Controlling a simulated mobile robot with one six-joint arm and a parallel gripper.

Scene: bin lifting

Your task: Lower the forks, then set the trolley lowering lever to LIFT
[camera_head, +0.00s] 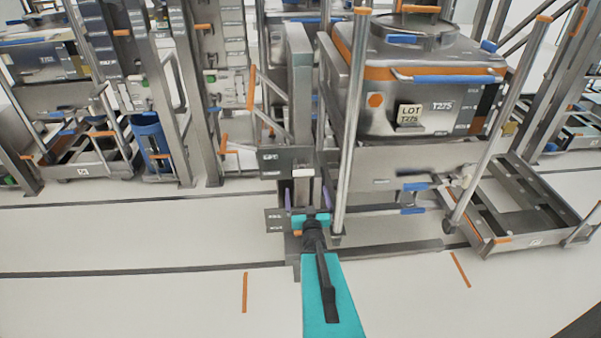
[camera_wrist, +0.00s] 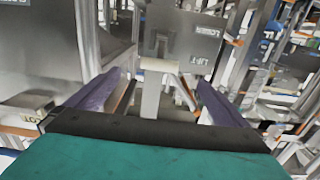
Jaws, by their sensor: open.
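My gripper (camera_head: 307,198) is open at the lift trolley's column (camera_head: 300,80), reached by my teal arm. In the wrist view, its two purple fingers (camera_wrist: 158,98) stand apart, on either side of a pale grey upright bar (camera_wrist: 150,102) with a crosspiece on top. This looks like the lever; I cannot tell whether the fingers touch it. A plate marked LIFT (camera_wrist: 205,62) is just beyond, to the right, and a plate starting "LO" (camera_wrist: 208,9) is above it. In the head view, dark label plates (camera_head: 285,158) sit on the column. The forks cannot be made out clearly.
A steel bin marked T275 (camera_head: 440,106) with orange and blue trim stands right of the column. A low wheeled frame (camera_head: 520,240) is on the floor at right. Racks and a blue cylinder (camera_head: 150,135) stand at left. The front floor is clear.

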